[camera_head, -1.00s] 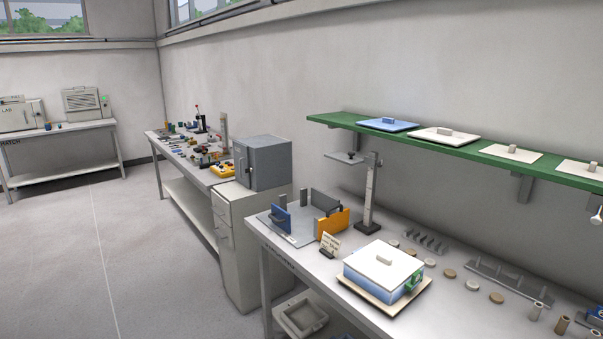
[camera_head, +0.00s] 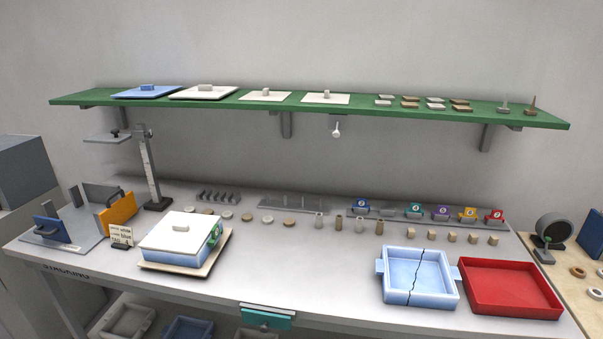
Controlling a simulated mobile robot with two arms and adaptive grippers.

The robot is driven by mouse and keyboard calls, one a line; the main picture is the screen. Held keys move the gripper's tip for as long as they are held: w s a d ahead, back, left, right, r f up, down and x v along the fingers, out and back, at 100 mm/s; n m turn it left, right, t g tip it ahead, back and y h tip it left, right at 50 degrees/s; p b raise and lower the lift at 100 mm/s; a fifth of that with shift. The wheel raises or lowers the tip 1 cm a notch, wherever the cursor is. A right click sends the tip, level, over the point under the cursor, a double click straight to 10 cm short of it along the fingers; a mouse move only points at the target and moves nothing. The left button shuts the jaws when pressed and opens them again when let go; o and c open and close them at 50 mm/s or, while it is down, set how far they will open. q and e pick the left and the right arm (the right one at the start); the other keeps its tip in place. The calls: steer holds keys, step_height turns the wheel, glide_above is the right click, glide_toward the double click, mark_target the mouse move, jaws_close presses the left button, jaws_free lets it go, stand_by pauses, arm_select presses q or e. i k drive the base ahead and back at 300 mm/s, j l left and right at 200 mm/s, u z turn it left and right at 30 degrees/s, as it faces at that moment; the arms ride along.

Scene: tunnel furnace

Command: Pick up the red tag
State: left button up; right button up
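A small red tag (camera_head: 494,215) stands at the right end of a row of coloured tags along the back of the workbench. An orange tag (camera_head: 467,214) is just left of it, then a purple tag (camera_head: 441,212), a teal tag (camera_head: 415,209) and, farther left, a blue tag (camera_head: 360,205). The red tag is upright and unobstructed; its marking is too small to read. Neither of my grippers shows in the head view.
A cracked blue tray (camera_head: 420,300) and a red tray (camera_head: 512,313) sit at the bench's front right. Small blocks (camera_head: 492,239) lie before the tags. A green shelf (camera_head: 330,107) hangs above. A lidded box (camera_head: 180,228) stands left. The bench's front middle is clear.

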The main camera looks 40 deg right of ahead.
mark_target(496, 214)
steer(key=z, duration=2.55)
